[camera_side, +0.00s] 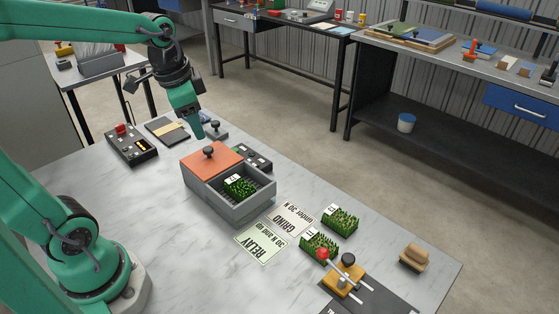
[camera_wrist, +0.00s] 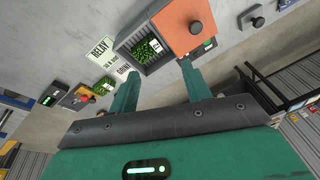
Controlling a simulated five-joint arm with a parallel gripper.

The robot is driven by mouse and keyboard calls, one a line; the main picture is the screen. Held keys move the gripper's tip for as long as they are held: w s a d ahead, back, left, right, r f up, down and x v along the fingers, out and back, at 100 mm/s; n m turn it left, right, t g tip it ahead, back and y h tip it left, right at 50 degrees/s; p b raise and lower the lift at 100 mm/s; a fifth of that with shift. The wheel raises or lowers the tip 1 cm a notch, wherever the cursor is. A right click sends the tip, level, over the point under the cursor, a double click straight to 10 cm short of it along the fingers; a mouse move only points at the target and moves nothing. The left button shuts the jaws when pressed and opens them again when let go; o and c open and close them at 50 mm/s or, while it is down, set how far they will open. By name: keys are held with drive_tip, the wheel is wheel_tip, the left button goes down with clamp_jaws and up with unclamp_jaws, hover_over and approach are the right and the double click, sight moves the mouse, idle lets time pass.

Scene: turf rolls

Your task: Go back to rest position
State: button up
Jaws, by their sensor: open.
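My gripper (camera_side: 193,118) hangs above the far side of the table, behind the grey box, and holds nothing. In the wrist view its two green fingers (camera_wrist: 161,76) stand apart with nothing between them. The grey box (camera_side: 228,208) has an orange lid (camera_side: 208,160) with a black knob over its far part. A green turf roll (camera_side: 240,187) with a white tag lies in its open part. It also shows in the wrist view (camera_wrist: 146,49). Two more tagged turf rolls lie on the table, one at the right (camera_side: 341,220) and one nearer (camera_side: 319,243).
A RELAY card (camera_side: 260,243) and a GRIND card (camera_side: 290,218) lie beside the box. A yellow device (camera_side: 345,279) with a red-knobbed lever stands at the front right. A dark control box (camera_side: 131,146) sits at the far left. The left part of the tabletop is clear.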

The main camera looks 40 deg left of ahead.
drive_tip(key=s+d+n+t, duration=0.2)
drive_tip(key=s+d+n, duration=0.2)
drive_tip(key=s, duration=0.4)
drive_tip(key=shift+d+r+n+t, duration=0.3)
drive_tip(key=shift+d+r+t, duration=0.1)
drive_tip(key=shift+d, duration=0.3)
